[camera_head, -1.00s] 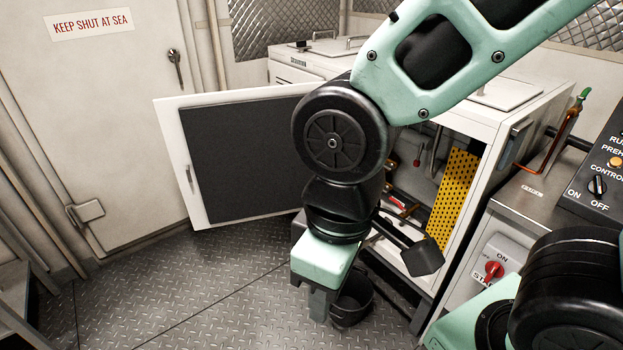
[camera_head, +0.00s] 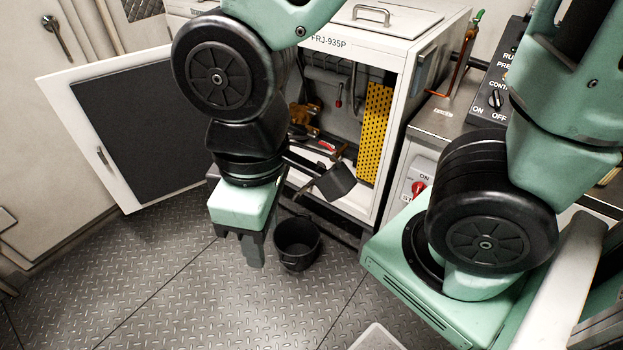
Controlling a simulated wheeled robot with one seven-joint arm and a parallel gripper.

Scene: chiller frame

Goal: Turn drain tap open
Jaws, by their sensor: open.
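The open white chiller cabinet (camera_head: 398,130) stands at the back, its door (camera_head: 60,125) swung out to the left. Inside, a small red-ended lever (camera_head: 339,102) hangs near the back wall, and small red parts (camera_head: 326,145) show lower down. I cannot tell which part is the drain tap; my arm covers the left of the opening. A black bucket (camera_head: 297,262) stands on the floor in front of the cabinet. My gripper (camera_head: 252,258) points down, open, left of the bucket in the picture and apart from the cabinet parts. Its fingertips are partly hidden.
A dark block (camera_head: 335,182) sticks out at the cabinet's lower front edge. A yellow perforated panel (camera_head: 376,130) is inside at the right. A switch box with a red knob (camera_head: 418,188) and a control panel (camera_head: 496,98) stand at the right.

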